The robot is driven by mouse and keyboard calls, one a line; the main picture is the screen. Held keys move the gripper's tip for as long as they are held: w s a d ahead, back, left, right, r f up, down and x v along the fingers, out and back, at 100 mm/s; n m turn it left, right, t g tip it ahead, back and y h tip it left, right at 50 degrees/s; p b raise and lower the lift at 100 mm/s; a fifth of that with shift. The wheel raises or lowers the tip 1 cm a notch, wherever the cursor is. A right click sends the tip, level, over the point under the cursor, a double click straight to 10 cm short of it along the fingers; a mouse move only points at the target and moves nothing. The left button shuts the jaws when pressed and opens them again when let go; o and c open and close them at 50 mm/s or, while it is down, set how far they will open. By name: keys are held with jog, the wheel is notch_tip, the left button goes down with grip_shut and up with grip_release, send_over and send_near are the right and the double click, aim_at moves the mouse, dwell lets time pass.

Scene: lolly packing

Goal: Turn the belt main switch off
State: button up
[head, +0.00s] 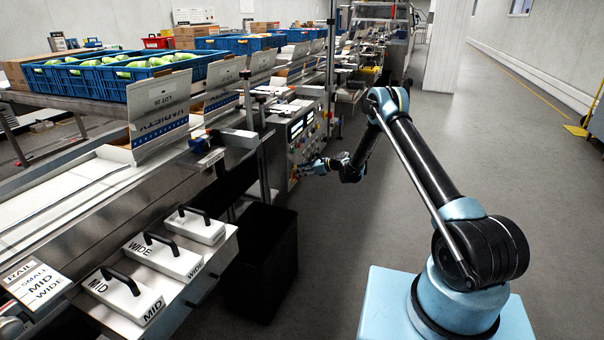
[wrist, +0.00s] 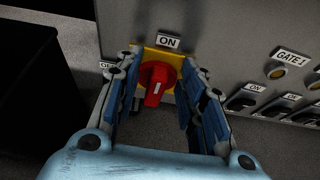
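The belt main switch (wrist: 155,82) is a red rotary knob on a yellow plate on a grey panel, in the wrist view. Its grip stands near upright, tilted slightly, with a white mark low on it. An ON label (wrist: 168,41) sits above it. A second label (wrist: 107,66) at its left is mostly hidden by my finger. My gripper (wrist: 159,80) is open, one finger on each side of the knob, with a visible gap at the right. I cannot tell whether the left finger touches. In the head view my gripper (head: 310,168) is at the control panel (head: 302,128).
A GATE 1 label (wrist: 291,57) and several black switches (wrist: 241,100) sit right of the knob. A dark bin (head: 257,262) stands below the conveyor. Blue crates (head: 100,84) stand on the line. The floor right of my arm is clear.

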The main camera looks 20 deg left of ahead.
aim_at(294, 177)
grip_shut()
dwell(0.3)
jog(key=shift+s+a+f+n+t+y, duration=0.1)
jog(key=shift+s+f+n+t+y, duration=0.45)
jog(key=shift+n+t, duration=1.2)
jog(key=shift+s+d+f+n+t+y, duration=0.1)
jog(key=shift+s+f+n+t+y, duration=0.35)
jog(key=shift+n, duration=2.35)
jog(key=shift+s+a+f+n+t+y, duration=0.1)
jog(key=shift+s+f+n+t+y, duration=0.4)
jog(key=shift+n+t, duration=1.35)
jog(key=shift+s+f+n+g, duration=0.2)
jog(key=shift+s+n+g, duration=0.1)
jog(key=shift+n+g, duration=0.2)
